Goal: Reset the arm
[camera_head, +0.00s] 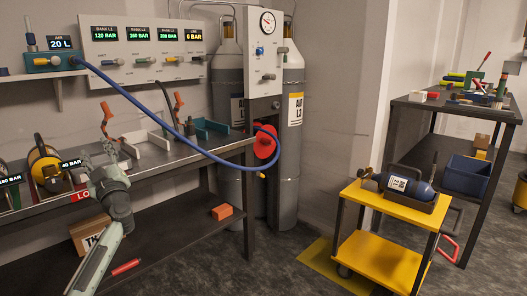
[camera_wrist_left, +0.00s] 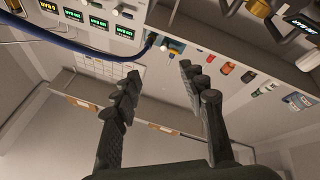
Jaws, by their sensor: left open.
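My left arm (camera_head: 95,262) rises from the bottom left of the head view. Its gripper (camera_head: 98,156) is in front of the long bench at the left, with its fingers pointing up. In the left wrist view, the two dark fingers of the gripper (camera_wrist_left: 158,76) stand wide apart with nothing between them. The gripper is open and empty. My right gripper does not show in either view.
The metal bench (camera_head: 190,158) carries orange-handled clamps and gauges. A blue hose (camera_head: 150,112) loops over it to a red disc (camera_head: 265,145) by tall gas cylinders (camera_head: 288,195). A yellow cart (camera_head: 385,205) holds a blue cylinder (camera_head: 408,187). Floor before the cylinders is clear.

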